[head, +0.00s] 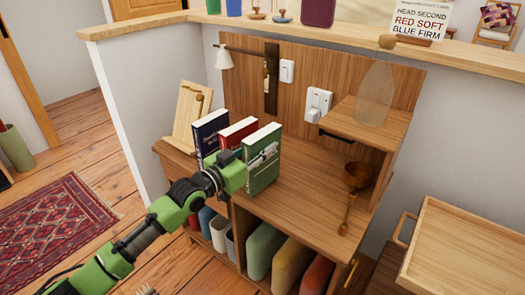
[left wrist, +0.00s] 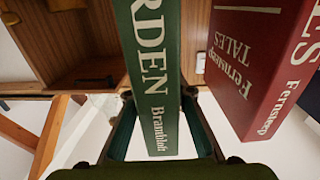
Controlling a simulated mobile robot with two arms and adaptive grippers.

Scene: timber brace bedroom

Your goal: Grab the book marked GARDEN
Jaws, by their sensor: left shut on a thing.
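The green book (head: 264,160) stands upright on the wooden desk, the frontmost of three books. In the left wrist view its spine (left wrist: 155,62) shows "RDEN" and "Brambl…"; the first letters are cut off at the top. My left gripper (head: 243,172) is at the book's spine side. In the left wrist view my left gripper (left wrist: 159,97) has a finger on each side of the spine and is shut on the book. My right gripper is in neither view.
A red book (left wrist: 262,60) marked "TALES" stands close beside the green one. A dark blue book (head: 209,131) stands behind it. A wooden scoop (head: 352,190) lies to the right on the desk (head: 300,205).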

